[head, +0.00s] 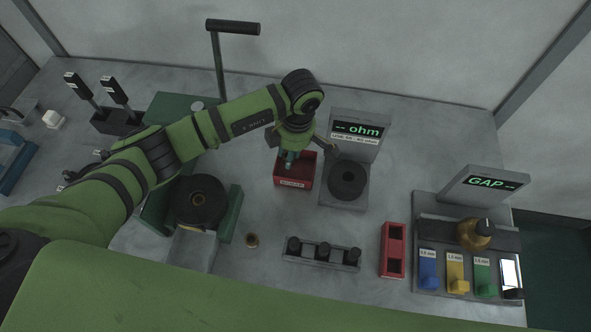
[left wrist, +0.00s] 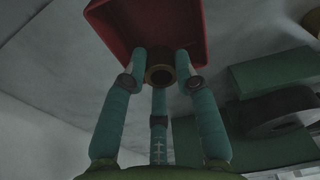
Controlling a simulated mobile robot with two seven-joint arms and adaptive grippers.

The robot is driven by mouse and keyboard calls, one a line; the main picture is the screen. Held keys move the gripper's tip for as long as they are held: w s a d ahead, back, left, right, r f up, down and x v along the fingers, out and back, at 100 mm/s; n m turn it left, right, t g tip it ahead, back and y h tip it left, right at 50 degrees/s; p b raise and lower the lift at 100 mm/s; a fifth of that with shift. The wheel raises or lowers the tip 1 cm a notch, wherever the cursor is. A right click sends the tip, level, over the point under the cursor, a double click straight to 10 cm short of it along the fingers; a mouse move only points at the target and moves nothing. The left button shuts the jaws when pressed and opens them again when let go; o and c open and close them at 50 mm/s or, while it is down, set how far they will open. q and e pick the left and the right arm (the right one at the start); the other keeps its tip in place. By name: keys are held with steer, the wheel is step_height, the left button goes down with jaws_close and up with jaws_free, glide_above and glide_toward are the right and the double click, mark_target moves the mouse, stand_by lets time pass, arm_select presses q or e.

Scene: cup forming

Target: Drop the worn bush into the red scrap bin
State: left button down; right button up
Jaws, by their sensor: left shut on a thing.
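The red scrap bin (head: 293,184) is a small open box with a white label on its front wall, near the middle of the bench. It also shows at the top of the left wrist view (left wrist: 120,38). My left gripper (head: 289,162) points down over the bin in the head view. In the left wrist view its teal fingers are shut on the worn bush (left wrist: 160,76), a small brass-rimmed ring with a dark bore. The bush is hidden in the head view. My right gripper is not in view.
The ohm meter (head: 357,130) with a black round piece stands just right of the bin. A rack of black pieces (head: 321,252), a red two-slot holder (head: 393,250) and a gap gauge station (head: 468,250) stand in front and right.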

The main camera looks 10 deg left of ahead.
mark_target(296, 170)
arm_select(q)
steer(key=c, duration=0.9)
jaws_free()
steer(key=shift+f, duration=0.15)
steer(key=r, duration=0.4)
steer(key=d+r, duration=0.1)
steer(key=r, duration=0.7)
steer(key=shift+w+d, duration=0.1)
steer(key=shift+d, duration=0.1)
steer(key=shift+f, duration=0.1)
